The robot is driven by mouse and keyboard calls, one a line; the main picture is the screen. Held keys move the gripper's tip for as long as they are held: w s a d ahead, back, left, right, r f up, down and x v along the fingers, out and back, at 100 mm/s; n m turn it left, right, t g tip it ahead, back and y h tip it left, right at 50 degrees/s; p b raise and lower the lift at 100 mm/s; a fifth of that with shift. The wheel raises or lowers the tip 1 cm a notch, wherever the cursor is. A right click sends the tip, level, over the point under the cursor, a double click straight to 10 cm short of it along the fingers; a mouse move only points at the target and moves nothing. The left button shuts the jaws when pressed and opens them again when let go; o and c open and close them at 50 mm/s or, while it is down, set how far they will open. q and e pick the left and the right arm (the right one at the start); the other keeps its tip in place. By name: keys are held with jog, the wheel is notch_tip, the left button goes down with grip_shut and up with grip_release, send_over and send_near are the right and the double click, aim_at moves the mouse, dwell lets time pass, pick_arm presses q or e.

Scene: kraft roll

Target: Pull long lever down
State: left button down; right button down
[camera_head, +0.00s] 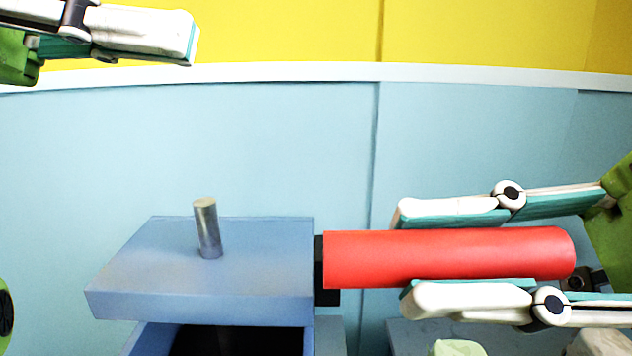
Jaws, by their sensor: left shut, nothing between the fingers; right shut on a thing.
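The red cylindrical handle (470,256), the only lever-like part in view, lies almost level. Its left end meets a black mount (320,270) at the right side of a blue box-like machine (270,285). My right gripper (404,256) comes in from the right and is shut on the handle, one finger above it and one below. The fingertips stop short of the black mount. My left gripper (193,42) is at the top left, shut and empty, well away from the handle. Only its finger part and a bit of green show.
A short grey metal peg (207,228) stands up from the machine's flat top. A dark opening (235,342) lies under the top's front edge. Behind are a light blue and yellow wall (250,140). The space between my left gripper and the machine is clear.

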pick_arm(q)
jog(key=s+f+m+g, duration=0.1)
jog(key=s+m, duration=0.1)
jog(key=s, duration=0.2)
send_over(370, 264)
jog(key=w+a, duration=0.2)
jog(key=w, duration=0.1)
notch_tip(370, 264, down, 3)
jog(key=shift+s+a+f+y, duration=0.1)
jog(key=shift+s+f+y, duration=0.1)
jog(key=shift+f, duration=0.25)
jog(key=shift+s+a+f+y, duration=0.1)
jog(key=shift+f+y, duration=0.1)
jog(key=shift+f, duration=0.25)
jog(key=shift+s+f, duration=0.2)
jog(key=shift+f, duration=0.55)
